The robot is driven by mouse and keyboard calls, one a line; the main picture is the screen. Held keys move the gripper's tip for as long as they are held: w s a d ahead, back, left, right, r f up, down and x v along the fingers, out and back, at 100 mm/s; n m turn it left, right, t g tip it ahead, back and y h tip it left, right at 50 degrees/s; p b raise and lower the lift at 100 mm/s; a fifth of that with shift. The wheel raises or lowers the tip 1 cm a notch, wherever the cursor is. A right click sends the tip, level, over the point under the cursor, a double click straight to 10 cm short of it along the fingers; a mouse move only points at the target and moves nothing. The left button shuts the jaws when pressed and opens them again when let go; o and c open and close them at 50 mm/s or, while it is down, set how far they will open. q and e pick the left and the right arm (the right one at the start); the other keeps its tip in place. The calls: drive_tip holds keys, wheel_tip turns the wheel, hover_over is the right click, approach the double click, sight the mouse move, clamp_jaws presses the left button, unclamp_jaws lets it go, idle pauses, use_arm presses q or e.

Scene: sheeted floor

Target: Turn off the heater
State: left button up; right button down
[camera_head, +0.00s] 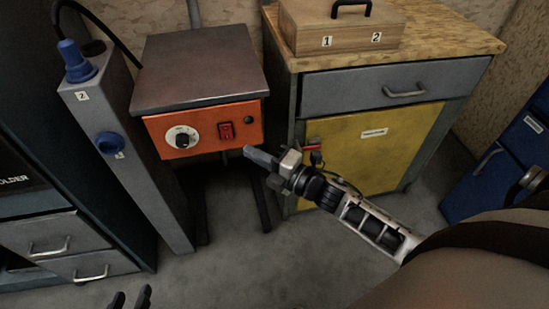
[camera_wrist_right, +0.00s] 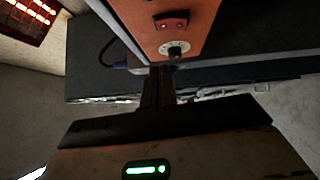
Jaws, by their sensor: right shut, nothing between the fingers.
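A box with a dark metal top (camera_head: 200,65) has an orange front panel (camera_head: 210,145) with a white-ringed black dial (camera_head: 182,137) and a red switch (camera_head: 226,131). My right gripper (camera_head: 250,152) is shut and empty, just below and right of the switch in the head view. In the right wrist view its dark fingers (camera_wrist_right: 158,90) point toward the panel (camera_wrist_right: 160,45), where the red switch (camera_wrist_right: 171,22) and dial (camera_wrist_right: 174,49) show. Contact cannot be told. Glowing orange bars behind a grille (camera_wrist_right: 32,15) show at top left. My left gripper (camera_head: 131,299) is partly visible at the bottom edge, fingertips apart.
A grey pillar (camera_head: 130,165) with blue knobs stands left of the box. A cabinet with a yellow door (camera_head: 375,145) stands on the right, a wooden box (camera_head: 345,30) on top. Blue drawers (camera_head: 510,165) are at far right. Grey floor (camera_head: 230,265) is clear in front.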

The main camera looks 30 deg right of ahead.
use_arm(q)
drive_tip(key=shift+r, duration=0.15)
use_arm(e)
drive_tip(key=v, duration=0.3)
drive_tip(key=r+v, duration=0.1)
drive_tip(key=v, duration=0.1)
drive_tip(key=shift+f, duration=0.1)
